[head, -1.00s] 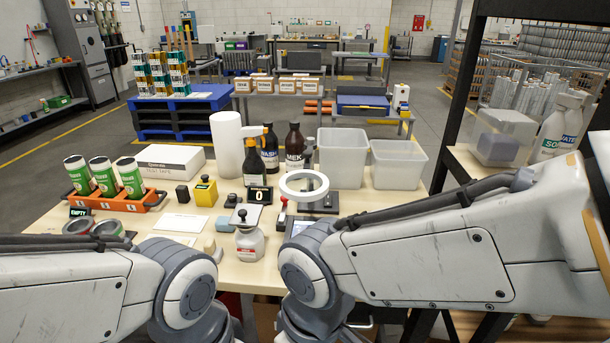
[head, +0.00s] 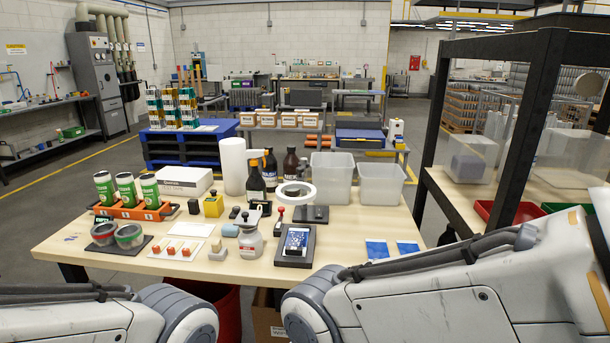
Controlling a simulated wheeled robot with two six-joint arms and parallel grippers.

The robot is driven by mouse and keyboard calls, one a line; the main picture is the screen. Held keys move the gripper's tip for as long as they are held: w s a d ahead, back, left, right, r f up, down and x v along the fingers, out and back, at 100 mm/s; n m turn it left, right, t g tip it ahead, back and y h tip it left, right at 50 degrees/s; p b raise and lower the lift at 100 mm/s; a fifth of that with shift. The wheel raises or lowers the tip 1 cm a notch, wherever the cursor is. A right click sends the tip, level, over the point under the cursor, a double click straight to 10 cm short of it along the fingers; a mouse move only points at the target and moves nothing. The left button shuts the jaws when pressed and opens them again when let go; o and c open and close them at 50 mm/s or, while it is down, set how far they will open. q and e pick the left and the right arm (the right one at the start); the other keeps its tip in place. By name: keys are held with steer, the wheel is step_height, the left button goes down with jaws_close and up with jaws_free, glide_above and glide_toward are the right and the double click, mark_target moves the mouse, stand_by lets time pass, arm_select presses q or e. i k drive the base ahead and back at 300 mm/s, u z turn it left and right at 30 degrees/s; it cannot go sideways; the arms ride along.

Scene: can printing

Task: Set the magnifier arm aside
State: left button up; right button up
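The magnifier arm shows as a white ring (head: 279,195) at the middle of the wooden table (head: 215,259). A dark flat base (head: 317,215) lies just in front of and right of the ring. The ring hovers over the table near the dark bottles, and what joins it to the base is hard to make out. Both my arms come in low at the bottom of the head view. Neither gripper shows, so I cannot tell what they hold.
A dark stand with a lit screen (head: 296,243) sits in front of the magnifier. An orange rack (head: 131,212) of green-and-white cans is at left. Clear bins (head: 380,184) stand behind. Bare table lies right of the dark base.

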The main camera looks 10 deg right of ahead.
mark_target(300, 170)
steer(key=u, duration=0.2)
steer(key=i, duration=1.3)
steer(key=z, duration=0.75)
